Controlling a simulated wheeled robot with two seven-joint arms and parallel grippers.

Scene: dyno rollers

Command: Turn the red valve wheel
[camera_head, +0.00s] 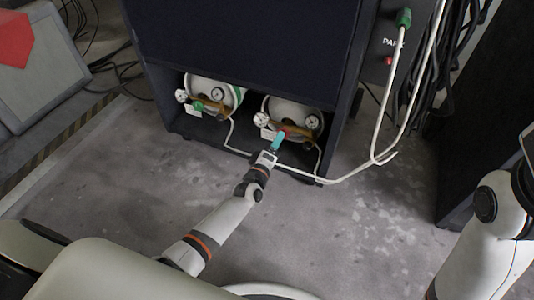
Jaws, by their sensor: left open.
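The red valve wheel (282,135) is a small patch of red on the front of the right-hand gas cylinder (293,113), low in the dark cabinet. My left gripper (277,143), with teal fingers, is open and reaches up to the wheel's near side. The fingers partly hide the wheel, and I cannot tell whether they touch it or are around it.
A second cylinder (218,94) with a green valve (198,106) lies to the left. Round gauges (261,119) sit beside the valves. A white hose (340,179) runs across the cabinet's front to a green plug (404,18). The grey floor (120,190) is mostly clear.

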